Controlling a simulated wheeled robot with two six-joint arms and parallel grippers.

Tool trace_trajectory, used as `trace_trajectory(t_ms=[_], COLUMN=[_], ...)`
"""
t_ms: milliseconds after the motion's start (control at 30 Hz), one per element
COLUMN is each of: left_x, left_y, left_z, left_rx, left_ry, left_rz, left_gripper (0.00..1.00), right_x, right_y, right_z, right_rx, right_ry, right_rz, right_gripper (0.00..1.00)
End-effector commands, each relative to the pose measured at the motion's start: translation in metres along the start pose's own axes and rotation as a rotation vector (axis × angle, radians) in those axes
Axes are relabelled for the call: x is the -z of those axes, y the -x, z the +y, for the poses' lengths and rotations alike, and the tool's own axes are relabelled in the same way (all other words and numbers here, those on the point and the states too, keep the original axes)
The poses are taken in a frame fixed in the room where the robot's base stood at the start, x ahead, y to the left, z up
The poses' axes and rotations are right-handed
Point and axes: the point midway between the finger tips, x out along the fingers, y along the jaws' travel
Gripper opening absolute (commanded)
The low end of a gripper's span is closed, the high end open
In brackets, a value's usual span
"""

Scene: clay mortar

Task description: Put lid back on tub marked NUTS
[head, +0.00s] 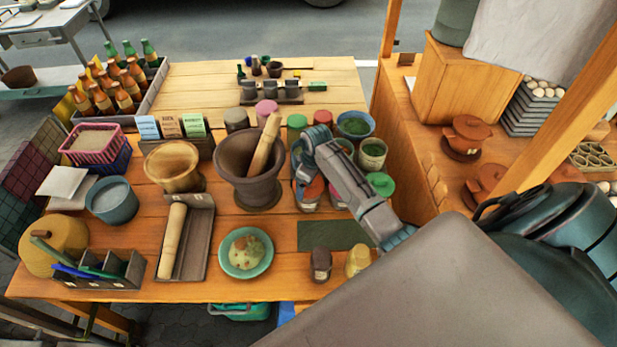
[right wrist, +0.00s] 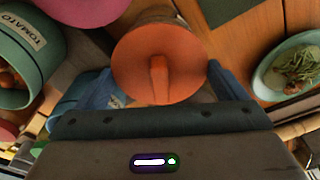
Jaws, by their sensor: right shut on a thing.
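My right gripper (head: 308,178) reaches from the right into the group of tubs beside the mortar. In the right wrist view its blue fingers (right wrist: 160,90) are shut on an orange-red lid (right wrist: 183,58) with an upright knob. A tub body shows behind the lid; I cannot tell whether the lid sits on it. In the head view a red-orange lid (head: 314,189) shows under the gripper. No NUTS marking is readable. My left gripper is not in view.
A teal tub marked TOMATO (right wrist: 25,45) stands open at left in the wrist view. The large mortar (head: 240,175) with its pestle (head: 265,143) stands left of my gripper. Open tubs (head: 372,154) stand right of it. A dark green mat (head: 325,236) lies in front.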

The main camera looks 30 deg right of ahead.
Motion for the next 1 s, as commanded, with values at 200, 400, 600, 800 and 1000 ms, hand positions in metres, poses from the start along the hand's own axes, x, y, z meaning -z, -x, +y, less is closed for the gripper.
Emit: trace_trajectory(t_ms=[200,400,600,800,1000], left_x=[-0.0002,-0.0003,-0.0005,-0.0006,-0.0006], left_y=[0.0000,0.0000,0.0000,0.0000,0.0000], left_z=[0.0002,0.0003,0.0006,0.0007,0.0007], left_rx=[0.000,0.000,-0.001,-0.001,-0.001], left_ry=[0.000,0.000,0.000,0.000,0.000], left_rz=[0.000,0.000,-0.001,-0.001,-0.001], left_gripper=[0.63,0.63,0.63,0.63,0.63], right_x=[-0.0002,-0.0002,-0.0002,-0.0002,-0.0002], right_y=[-0.0013,-0.0012,-0.0017,-0.0017,-0.0016], right_z=[-0.0001,-0.0001,-0.0001,-0.0001,-0.0001], right_rx=[0.000,0.000,0.000,0.000,0.000], right_ry=[0.000,0.000,0.000,0.000,0.000], right_rz=[0.000,0.000,0.000,0.000,0.000], right_gripper=[0.70,0.70,0.70,0.70,1.00])
